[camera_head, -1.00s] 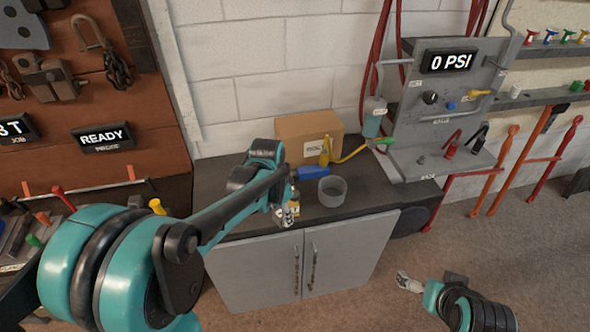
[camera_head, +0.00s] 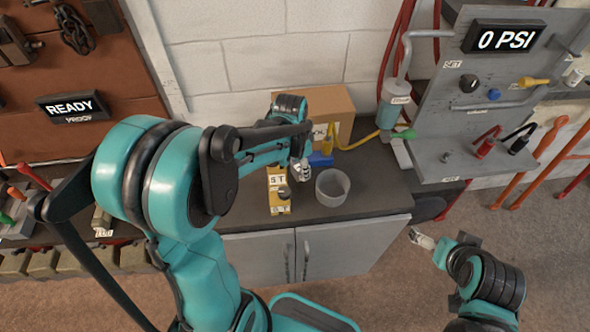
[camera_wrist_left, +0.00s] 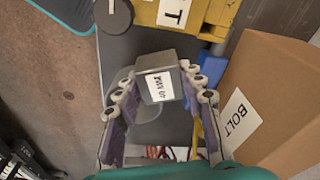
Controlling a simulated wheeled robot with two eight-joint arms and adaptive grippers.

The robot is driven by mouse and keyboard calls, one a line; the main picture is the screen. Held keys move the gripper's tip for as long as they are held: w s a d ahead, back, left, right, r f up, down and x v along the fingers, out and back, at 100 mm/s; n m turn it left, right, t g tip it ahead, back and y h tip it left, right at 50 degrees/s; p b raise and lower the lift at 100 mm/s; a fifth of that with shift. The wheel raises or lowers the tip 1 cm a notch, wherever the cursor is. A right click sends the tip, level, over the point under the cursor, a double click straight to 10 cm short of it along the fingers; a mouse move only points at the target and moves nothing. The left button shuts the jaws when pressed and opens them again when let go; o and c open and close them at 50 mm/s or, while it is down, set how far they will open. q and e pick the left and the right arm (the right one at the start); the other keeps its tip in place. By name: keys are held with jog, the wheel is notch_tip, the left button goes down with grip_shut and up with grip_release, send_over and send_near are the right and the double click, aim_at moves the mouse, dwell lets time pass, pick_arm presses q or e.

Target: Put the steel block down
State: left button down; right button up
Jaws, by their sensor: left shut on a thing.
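The steel block (camera_wrist_left: 158,82) is a grey block with a white label, seen in the left wrist view between the two fingers of my left gripper (camera_wrist_left: 160,92). The gripper is shut on it. In the head view my left gripper (camera_head: 301,174) is above the dark bench (camera_head: 365,190), between a yellow piece and a grey round bowl; the block cannot be made out there. From the wrist view I cannot tell how high the block is above the bench. My right gripper (camera_head: 422,239) is low at the right, away from the bench; its fingers are too small to judge.
The yellow piece (camera_head: 277,178) with a white label is left of the gripper. The grey bowl (camera_head: 332,187) is to its right. A blue item (camera_head: 320,160) and cardboard box (camera_head: 340,104) stand behind. A grey panel (camera_head: 455,130) is at right. Bare benchtop lies right of the bowl.

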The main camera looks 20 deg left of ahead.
aim_at(301, 189)
pick_arm(q)
notch_tip(301, 189, down, 9)
jog(key=b, duration=0.2)
jog(key=shift+w+f+b, duration=0.1)
jog(key=shift+f+b, duration=0.05)
jog(key=shift+b, duration=0.25)
jog(key=c, duration=1.4)
grip_release()
jog(key=shift+f, duration=0.1)
jog(key=o, duration=0.5)
jog(key=shift+r, duration=0.2)
